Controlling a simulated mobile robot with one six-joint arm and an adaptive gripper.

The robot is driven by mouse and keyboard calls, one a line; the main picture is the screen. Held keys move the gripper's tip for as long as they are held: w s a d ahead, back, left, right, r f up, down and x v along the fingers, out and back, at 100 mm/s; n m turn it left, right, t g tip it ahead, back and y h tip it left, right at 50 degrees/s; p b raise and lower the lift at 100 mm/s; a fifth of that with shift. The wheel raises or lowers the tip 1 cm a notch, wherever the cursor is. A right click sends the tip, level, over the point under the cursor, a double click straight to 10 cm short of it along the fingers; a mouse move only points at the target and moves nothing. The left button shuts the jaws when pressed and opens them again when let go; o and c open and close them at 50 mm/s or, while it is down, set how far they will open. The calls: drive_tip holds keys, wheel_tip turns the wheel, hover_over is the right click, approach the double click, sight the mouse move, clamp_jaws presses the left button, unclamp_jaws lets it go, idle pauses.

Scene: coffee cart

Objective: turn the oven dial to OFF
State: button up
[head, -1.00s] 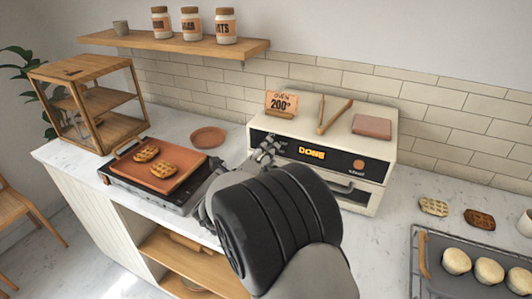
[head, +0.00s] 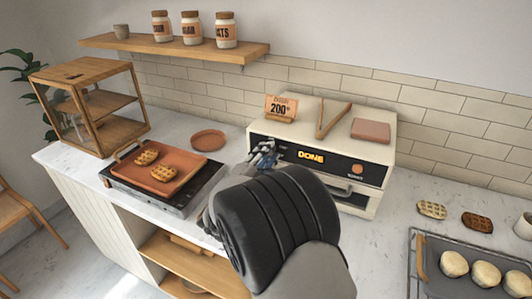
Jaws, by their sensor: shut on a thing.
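The cream oven (head: 378,133) stands on the counter against the tiled wall. Its black front panel shows an orange "DONE" display (head: 311,157) and a small round orange-brown knob or button (head: 357,169) on the right. My gripper (head: 264,153) is at the left part of the panel, its fingers closed on the oven dial there. The dial itself is hidden behind the fingers, so I cannot see its pointer or setting. My dark arm covers the lower left of the oven front.
A griddle (head: 190,190) with waffles is at left. A baking tray (head: 428,279) with buns is at right.

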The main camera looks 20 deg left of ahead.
drive_tip(key=n+p, duration=0.6)
drive_tip(key=n, duration=0.6)
drive_tip(key=n+y+p, duration=0.1)
drive_tip(key=n+p, duration=0.6)
drive_tip(key=n, duration=0.6)
drive_tip(key=shift+r+g, duration=0.15)
drive_tip(key=shift+g, duration=0.15)
drive_tip(key=shift+n, duration=0.3)
drive_tip(key=o, duration=1.1)
drive_tip(key=shift+c, duration=0.2)
